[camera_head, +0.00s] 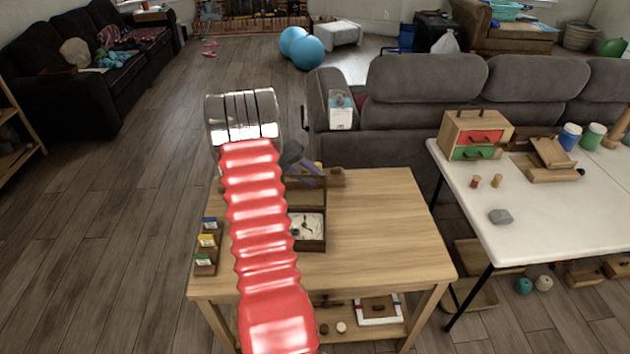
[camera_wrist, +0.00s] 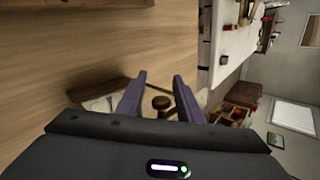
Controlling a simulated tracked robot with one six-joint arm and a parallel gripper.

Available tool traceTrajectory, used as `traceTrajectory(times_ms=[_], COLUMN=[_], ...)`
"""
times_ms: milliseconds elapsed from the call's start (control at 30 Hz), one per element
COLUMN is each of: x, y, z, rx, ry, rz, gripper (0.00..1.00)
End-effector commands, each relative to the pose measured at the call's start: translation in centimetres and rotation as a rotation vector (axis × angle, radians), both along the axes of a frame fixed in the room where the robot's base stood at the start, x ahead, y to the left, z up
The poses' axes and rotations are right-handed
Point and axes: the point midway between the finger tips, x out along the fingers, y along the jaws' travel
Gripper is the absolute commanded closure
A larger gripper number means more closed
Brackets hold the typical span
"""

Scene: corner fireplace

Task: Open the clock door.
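The clock is a brown wooden box with a white dial (camera_head: 308,226), on the wooden table, partly hidden by my arm in the head view. In the wrist view the clock (camera_wrist: 98,103) is at lower left, partly behind a finger. My gripper (camera_head: 312,166) is at the far end of the clock in the head view. In the wrist view my gripper (camera_wrist: 159,78) has two purple fingers apart, with a dark round knob (camera_wrist: 161,102) showing between them. Gaps show on both sides of the knob. I cannot tell whether the door is ajar.
The wooden table (camera_head: 385,225) is mostly clear right of the clock. Small coloured blocks (camera_head: 207,241) stand at its left edge. A grey sofa (camera_head: 425,90) is behind it. A white table (camera_head: 560,215) with a small drawer box (camera_head: 472,135) stands at right.

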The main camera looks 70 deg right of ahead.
Motion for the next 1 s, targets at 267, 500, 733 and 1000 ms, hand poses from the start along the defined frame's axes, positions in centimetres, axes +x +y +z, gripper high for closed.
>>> traceTrajectory(times_ms=[267,500,733,1000], x=[2.8,5.6,7.9,8.5], y=[1.1,2.3,3.3,3.6], z=[2.8,5.8,8.1,8.9], rx=[-0.002,-0.001,0.001,0.003], ry=[-0.001,-0.002,-0.001,0.001], rz=[0.002,0.003,0.002,0.000], gripper=[0.67,0.67,0.67,0.67])
